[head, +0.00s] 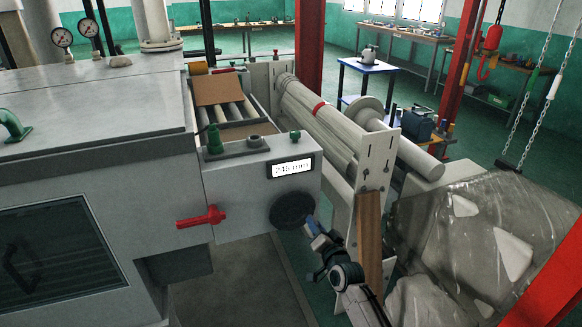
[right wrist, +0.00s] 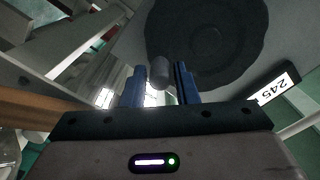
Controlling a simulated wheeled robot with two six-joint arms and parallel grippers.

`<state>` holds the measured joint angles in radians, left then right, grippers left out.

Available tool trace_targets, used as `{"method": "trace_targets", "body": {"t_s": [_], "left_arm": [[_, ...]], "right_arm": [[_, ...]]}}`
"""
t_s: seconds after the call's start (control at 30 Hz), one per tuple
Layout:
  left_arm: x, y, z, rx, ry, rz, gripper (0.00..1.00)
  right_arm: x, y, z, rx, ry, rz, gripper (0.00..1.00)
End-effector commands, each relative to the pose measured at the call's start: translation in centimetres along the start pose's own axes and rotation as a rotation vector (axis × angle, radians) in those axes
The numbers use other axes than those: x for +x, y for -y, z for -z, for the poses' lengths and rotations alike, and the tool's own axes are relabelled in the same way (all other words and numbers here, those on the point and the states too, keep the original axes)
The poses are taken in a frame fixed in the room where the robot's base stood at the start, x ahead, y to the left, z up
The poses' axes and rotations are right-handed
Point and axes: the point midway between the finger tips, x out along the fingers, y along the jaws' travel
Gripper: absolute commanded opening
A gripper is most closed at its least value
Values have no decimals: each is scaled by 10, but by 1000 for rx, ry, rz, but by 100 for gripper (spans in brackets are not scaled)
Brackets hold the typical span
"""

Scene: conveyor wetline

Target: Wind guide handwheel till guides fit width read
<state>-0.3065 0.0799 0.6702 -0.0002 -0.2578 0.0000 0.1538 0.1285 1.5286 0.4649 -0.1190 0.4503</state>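The dark round handwheel (head: 292,210) is on the front of the grey machine housing, below a small lit display (head: 291,168) that reads 245 mm. My right gripper (head: 313,226) is at the wheel's lower right edge. In the right wrist view the dark wheel (right wrist: 215,35) fills the top. The display also shows there upside down (right wrist: 273,90). A brown board (head: 212,90) lies on the rollers above. My left gripper is out of view.
A red lever (head: 201,217) sticks out left of the wheel. A wooden plank (head: 369,240) and an upright grey plate (head: 375,160) stand close right of my arm. A plastic-wrapped load (head: 480,235) is further right.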

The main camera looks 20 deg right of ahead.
Motion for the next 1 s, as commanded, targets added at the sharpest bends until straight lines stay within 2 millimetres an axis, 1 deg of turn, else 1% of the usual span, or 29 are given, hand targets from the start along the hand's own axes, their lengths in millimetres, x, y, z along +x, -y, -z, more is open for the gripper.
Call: {"method": "trace_targets", "body": {"t_s": [0.03, 0.07, 0.37, 0.47, 1.0], "left_arm": [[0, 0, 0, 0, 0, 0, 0], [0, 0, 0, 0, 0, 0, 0], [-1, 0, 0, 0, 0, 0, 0], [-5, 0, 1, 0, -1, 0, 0], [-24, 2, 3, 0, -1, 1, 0]], "right_arm": [[0, 0, 0, 0, 0, 0, 37], [0, 0, 0, 0, 0, 0, 41], [-2, 0, 0, 0, 1, -1, 41], [-9, 0, 0, 0, 2, -2, 41], [-63, 0, 0, 0, 2, -1, 41]]}}
